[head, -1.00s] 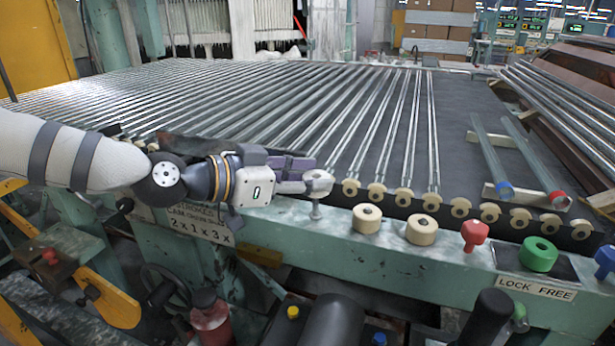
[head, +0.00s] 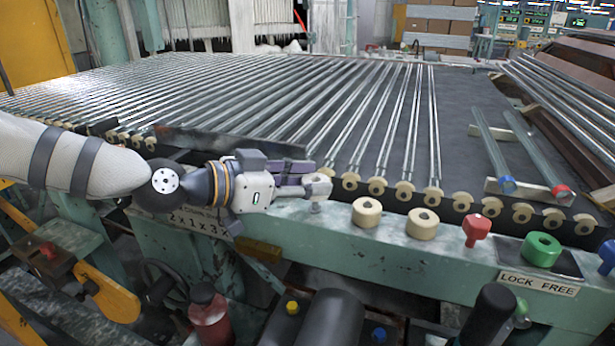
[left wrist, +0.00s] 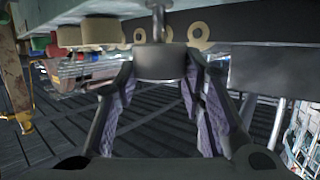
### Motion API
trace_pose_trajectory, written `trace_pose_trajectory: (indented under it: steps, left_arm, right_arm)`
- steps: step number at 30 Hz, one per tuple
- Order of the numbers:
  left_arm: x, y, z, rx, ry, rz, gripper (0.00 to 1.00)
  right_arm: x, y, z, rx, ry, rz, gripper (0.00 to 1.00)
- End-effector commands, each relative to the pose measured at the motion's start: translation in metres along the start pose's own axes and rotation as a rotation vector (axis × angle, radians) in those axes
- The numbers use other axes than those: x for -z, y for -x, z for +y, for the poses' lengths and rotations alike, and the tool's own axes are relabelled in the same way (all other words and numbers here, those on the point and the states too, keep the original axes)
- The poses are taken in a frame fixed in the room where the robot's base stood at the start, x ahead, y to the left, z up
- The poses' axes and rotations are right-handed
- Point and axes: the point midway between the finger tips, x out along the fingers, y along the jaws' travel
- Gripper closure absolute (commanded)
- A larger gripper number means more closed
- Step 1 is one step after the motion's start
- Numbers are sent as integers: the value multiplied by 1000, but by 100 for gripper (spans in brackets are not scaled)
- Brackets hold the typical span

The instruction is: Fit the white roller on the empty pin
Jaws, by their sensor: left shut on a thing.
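My left gripper (head: 308,184) is shut on the white roller (head: 318,188) at the left end of the row of fittings on the green beam. The empty pin (head: 316,207) stands on the beam just below the roller. In the wrist view, which shows the scene upside down, a short length of the pin (left wrist: 158,22) shows between roller and beam. The roller looks lined up with the pin; whether the pin tip is inside its bore is hidden. My right gripper is not in view.
Two cream rollers (head: 366,213) sit on the beam (head: 400,262) to the right. Beyond them are a red knob (head: 477,229), a green ring (head: 542,251) and a blue knob (head: 607,256). Glass tubes (head: 410,130) and small wheels lie close behind the gripper.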

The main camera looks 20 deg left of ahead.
Motion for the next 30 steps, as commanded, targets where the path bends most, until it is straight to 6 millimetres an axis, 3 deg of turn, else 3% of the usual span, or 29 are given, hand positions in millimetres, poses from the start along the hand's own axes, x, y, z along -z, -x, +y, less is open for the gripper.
trace_pose_trajectory:
  steps: [30]
  left_arm:
    - [-25, -8, 0, 0, 0, -1, 89]
  right_arm:
    - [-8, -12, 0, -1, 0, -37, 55]
